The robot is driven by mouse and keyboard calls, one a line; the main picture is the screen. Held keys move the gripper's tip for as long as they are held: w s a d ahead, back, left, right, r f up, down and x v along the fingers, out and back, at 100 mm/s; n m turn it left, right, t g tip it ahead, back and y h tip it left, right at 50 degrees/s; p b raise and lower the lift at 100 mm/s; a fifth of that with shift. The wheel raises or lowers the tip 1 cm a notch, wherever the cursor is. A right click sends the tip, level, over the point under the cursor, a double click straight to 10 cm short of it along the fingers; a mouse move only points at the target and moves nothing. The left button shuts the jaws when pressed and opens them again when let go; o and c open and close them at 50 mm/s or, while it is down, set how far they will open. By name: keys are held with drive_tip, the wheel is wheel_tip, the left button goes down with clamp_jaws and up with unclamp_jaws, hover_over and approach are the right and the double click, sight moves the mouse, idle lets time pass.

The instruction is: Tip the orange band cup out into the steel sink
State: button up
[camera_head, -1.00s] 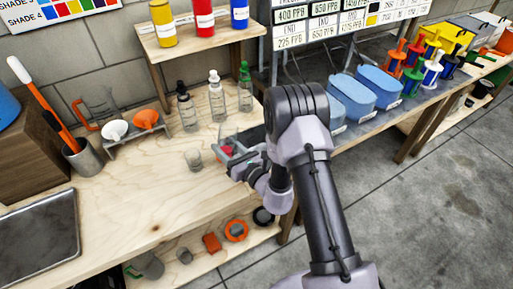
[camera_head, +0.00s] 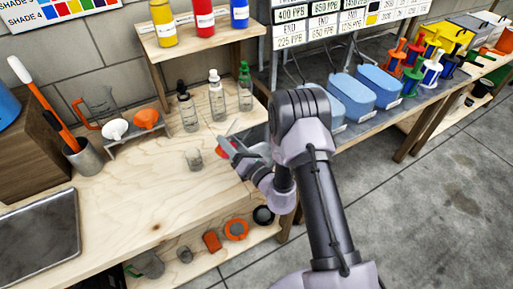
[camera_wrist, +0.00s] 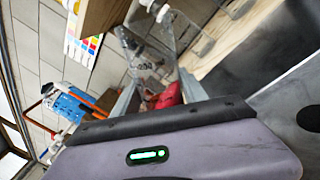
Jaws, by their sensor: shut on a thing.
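My gripper (camera_head: 232,146) is above the wooden bench near its right edge, shut on a cup. The held cup (camera_wrist: 143,62) is clear, with dark markings, and shows between my fingers in the wrist view. A red-orange patch (camera_wrist: 169,96) shows at the grip; I cannot tell whether it is the cup's band or something in the cup. My gripper hides most of the cup in the head view. The steel sink (camera_head: 42,238) is a dark grey metal basin at the far left of the bench, well away from my gripper.
Dropper bottles (camera_head: 217,97) stand behind. A funnel rack (camera_head: 137,128) and a grey pot (camera_head: 83,157) are at the left. The front middle of the bench is clear.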

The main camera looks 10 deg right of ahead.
drive_tip(key=shift+f, duration=0.1)
drive_tip(key=shift+a+r+m+p, duration=0.15)
drive_tip(key=shift+r+m+p, duration=0.25)
drive_tip(key=shift+m, duration=0.5)
drive_tip(key=shift+r+m, duration=0.25)
drive_tip(key=shift+m, duration=0.05)
drive_tip(key=shift+s+a+f+m+t, duration=0.15)
drive_tip(key=shift+m+t, duration=0.25)
drive_tip(key=shift+m, duration=0.6)
drive_tip(key=shift+r+m+h+p, duration=0.3)
drive_tip(key=shift+r+m+p, duration=0.3)
drive_tip(key=shift+m, duration=0.4)
drive_tip(key=shift+w+d+m, duration=0.25)
drive_tip(key=shift+d+m, duration=0.3)
drive_tip(key=shift+m, duration=0.45)
drive_tip(key=shift+w+d+f+m+t+h+p, duration=0.15)
drive_tip(key=shift+m+t+h+p, duration=0.1)
drive_tip(key=shift+m, duration=0.4)
drive_tip(key=shift+s+d+f+m+t+h+p, duration=0.15)
drive_tip(key=shift+m+h, duration=0.15)
drive_tip(key=shift+m, duration=0.4)
drive_tip(key=shift+w+d+f+m+t+h+p, duration=0.15)
drive_tip(key=shift+m+t+h+p, duration=0.1)
drive_tip(key=shift+m, duration=0.4)
idle(1.0)
drive_tip(key=shift+d+r+m+p, duration=0.1)
drive_tip(key=shift+r+m+p, duration=0.3)
drive_tip(key=shift+m, duration=0.1)
